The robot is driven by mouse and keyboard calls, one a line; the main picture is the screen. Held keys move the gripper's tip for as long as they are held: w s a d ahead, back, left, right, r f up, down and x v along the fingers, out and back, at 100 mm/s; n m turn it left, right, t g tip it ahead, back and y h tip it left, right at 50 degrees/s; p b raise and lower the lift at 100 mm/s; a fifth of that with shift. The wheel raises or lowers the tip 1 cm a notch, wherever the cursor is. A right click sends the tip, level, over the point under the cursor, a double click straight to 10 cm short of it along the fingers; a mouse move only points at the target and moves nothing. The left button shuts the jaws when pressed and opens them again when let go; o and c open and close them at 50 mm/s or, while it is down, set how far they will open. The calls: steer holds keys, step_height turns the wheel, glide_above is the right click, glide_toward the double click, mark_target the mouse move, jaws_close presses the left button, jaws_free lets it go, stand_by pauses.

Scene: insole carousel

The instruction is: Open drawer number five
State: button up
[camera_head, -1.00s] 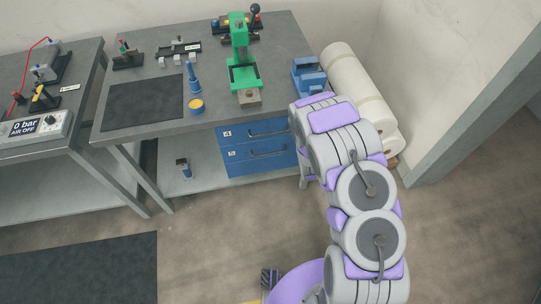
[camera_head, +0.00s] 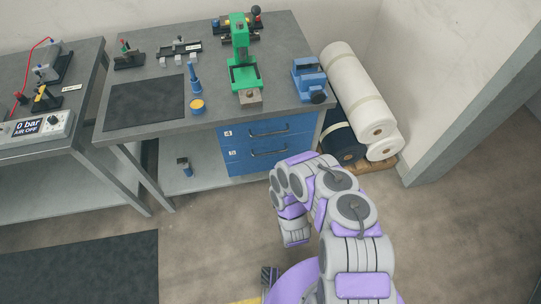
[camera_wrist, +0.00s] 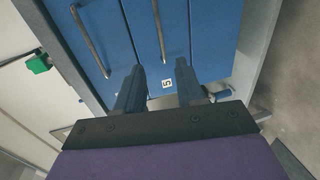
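The handle lies beyond the fingertips in the picture, not between the fingers. My fingers cannot be made out in the head view.
Drawer four (camera_head: 240,136), with its own handle, sits directly above. The bench (camera_head: 150,128) carries a green press (camera_head: 240,55) and a blue vice (camera_head: 309,80). Rolls of material (camera_head: 355,95) stand right of the cabinet.

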steer(key=b+x, duration=0.6)
steer(key=x, duration=1.1)
steer(key=shift+w, duration=0.2)
steer(key=shift+a, duration=0.1)
jaws_close()
steer(key=shift+s, duration=0.1)
